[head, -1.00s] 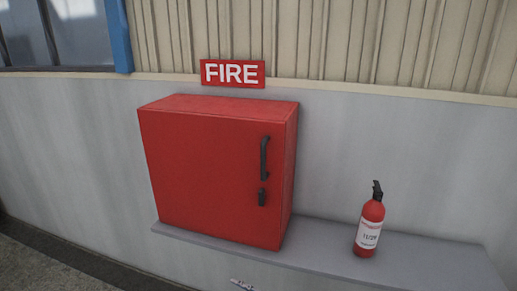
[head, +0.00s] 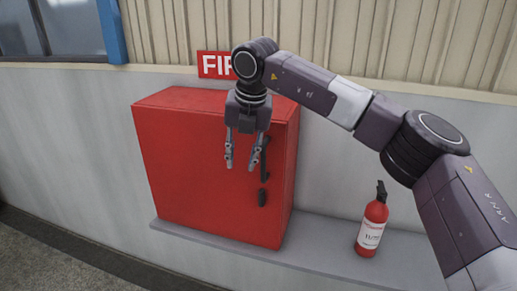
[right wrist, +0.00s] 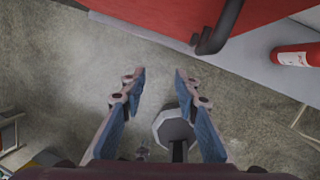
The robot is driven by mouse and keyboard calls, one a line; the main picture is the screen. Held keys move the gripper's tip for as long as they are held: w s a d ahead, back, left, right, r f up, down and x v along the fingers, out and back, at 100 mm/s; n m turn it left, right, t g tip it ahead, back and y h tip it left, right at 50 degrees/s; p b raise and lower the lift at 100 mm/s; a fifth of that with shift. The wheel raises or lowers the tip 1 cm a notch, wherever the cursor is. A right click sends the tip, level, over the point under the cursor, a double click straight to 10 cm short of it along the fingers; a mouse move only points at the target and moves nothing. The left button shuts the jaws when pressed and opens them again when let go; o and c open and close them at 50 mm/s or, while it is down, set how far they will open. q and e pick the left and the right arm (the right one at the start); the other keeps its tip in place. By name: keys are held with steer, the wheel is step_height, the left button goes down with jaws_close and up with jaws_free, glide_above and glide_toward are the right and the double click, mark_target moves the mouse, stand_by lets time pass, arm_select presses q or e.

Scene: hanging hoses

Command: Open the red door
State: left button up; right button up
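The red door (head: 195,180) is the front of a red wall cabinet and is closed. Its black handle (head: 265,158) is near the door's right edge, with a small black latch (head: 262,197) below it. My right gripper (head: 241,165) hangs with its fingers pointing down, in front of the door, just left of the handle in the picture. It is open and empty. In the right wrist view, my right gripper (right wrist: 160,75) has its fingers spread over the floor, and the handle (right wrist: 220,30) shows above and right of them. My left gripper is not in view.
The cabinet stands on a grey ledge (head: 330,250) along the wall. A fire extinguisher (head: 372,228) stands on the ledge to the right. A red FIRE sign (head: 213,65) is above, partly hidden by my right arm. The floor (head: 50,255) at lower left is clear.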

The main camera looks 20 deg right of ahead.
mark_target(263, 149)
steer(key=d+r+h, duration=0.1)
steer(key=d+r, duration=0.1)
steer(key=d+r+m+h, duration=0.1)
steer(key=d+r, duration=0.2)
steer(key=shift+w+d+r+t, duration=0.2)
steer(key=shift+d+r+t, duration=0.1)
steer(key=shift+t, duration=0.1)
steer(key=p+x, duration=0.3)
steer(key=x, duration=0.3)
steer(key=shift+w+d+f, duration=0.2)
steer(key=shift+f, duration=0.1)
steer(key=shift+w+f+h, duration=0.15)
steer(key=shift+f+h, duration=0.15)
steer(key=shift+f, duration=0.2)
steer(key=shift+c, duration=0.3)
jaws_close()
